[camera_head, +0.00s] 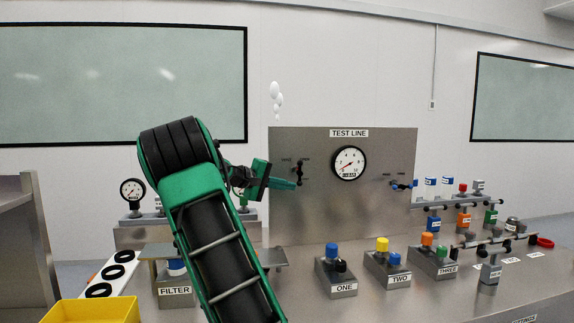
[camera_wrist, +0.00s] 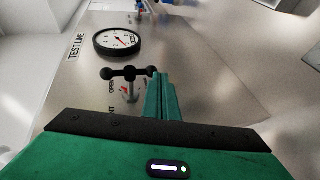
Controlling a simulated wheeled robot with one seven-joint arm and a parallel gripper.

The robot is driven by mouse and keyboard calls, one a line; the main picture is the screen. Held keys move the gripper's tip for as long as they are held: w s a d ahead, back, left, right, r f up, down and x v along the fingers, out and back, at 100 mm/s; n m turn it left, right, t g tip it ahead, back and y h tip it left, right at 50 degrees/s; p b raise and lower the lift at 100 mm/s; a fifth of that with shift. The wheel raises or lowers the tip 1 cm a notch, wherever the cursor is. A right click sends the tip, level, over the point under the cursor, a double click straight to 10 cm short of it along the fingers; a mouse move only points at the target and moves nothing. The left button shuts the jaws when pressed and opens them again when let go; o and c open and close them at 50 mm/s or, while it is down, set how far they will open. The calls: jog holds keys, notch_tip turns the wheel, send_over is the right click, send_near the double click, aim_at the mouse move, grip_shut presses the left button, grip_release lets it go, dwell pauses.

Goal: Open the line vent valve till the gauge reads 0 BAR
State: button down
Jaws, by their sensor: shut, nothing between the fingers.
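The grey TEST LINE panel (camera_head: 310,215) carries a round white gauge (camera_head: 348,162). Its red needle points to the lower left, near the low end of the scale; the digital figures are too small to read surely. The gauge also shows in the wrist view (camera_wrist: 117,41). The vent valve's black bar handle (camera_wrist: 128,73) has round knobs and sits beside an OPEN label; it also shows at the panel's left in the head view (camera_head: 299,168). My green gripper (camera_head: 299,184) is shut and empty, its fingertips (camera_wrist: 158,76) close by the handle's knob. Contact is unclear.
White puffs (camera_head: 276,95) hang above the panel's left top corner. Blocks ONE (camera_head: 343,289), TWO (camera_head: 399,281) and THREE stand in front. A yellow bin (camera_head: 95,311) is at the lower left.

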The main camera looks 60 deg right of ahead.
jog(key=shift+a, duration=0.1)
jog(key=w+a+f, duration=0.1)
jog(key=w+a, duration=0.5)
jog(key=a, duration=0.6)
jog(key=shift+w+a+f, duration=0.15)
jog(key=shift+f, duration=0.1)
